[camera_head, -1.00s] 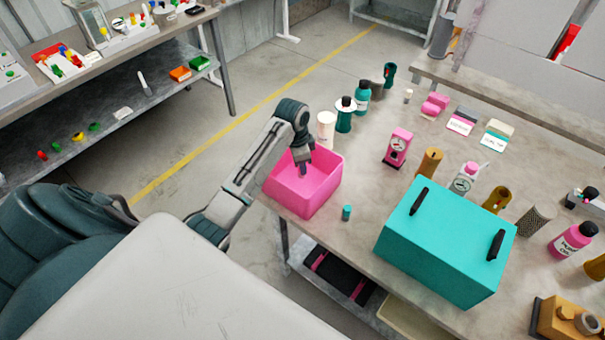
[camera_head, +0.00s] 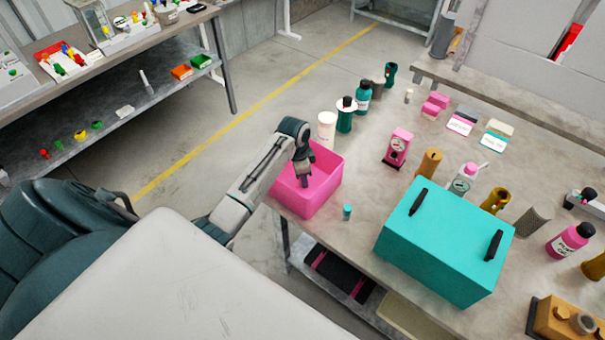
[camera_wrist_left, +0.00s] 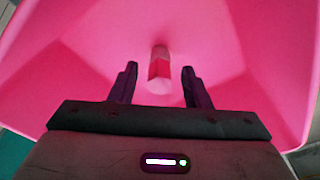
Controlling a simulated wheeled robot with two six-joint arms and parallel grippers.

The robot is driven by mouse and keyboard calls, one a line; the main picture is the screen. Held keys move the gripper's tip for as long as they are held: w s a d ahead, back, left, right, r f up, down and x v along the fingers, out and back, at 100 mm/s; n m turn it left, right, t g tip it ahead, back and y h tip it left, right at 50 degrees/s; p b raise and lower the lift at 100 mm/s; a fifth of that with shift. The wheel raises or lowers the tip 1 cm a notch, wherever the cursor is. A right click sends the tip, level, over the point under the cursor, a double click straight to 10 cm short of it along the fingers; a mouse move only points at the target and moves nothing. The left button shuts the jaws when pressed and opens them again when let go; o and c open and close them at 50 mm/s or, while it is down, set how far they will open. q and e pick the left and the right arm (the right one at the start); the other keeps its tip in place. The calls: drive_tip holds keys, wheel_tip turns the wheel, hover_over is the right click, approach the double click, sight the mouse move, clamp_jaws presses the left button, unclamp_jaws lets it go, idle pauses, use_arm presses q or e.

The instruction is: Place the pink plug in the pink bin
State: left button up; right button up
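The pink bin (camera_head: 328,190) stands on the near left corner of the workbench. My left gripper (camera_head: 304,184) is over the bin's opening, pointing down into it. In the left wrist view, my left gripper (camera_wrist_left: 159,88) has its two fingers spread apart. The pink plug (camera_wrist_left: 159,70), a small cylinder with a paler end, shows beyond and between the fingertips, with a gap on each side. It is inside the outline of the bin (camera_wrist_left: 285,65). I cannot tell whether it rests on the bin floor. The plug is hidden in the head view. My right gripper is not in view.
A small teal cylinder (camera_head: 347,212) stands just right of the bin. A large teal box (camera_head: 445,240) with black handles is farther right. A white cylinder (camera_head: 326,128) and dark teal bottles (camera_head: 345,118) stand behind the bin.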

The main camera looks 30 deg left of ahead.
sight(299, 186)
use_arm(q)
drive_tip(key=shift+r, duration=0.5)
wheel_tip(299, 186, up, 11)
drive_tip(key=s+b, duration=0.1)
drive_tip(key=b, duration=0.2)
drive_tip(key=shift+a+b, duration=0.35)
drive_tip(key=shift+a, duration=0.1)
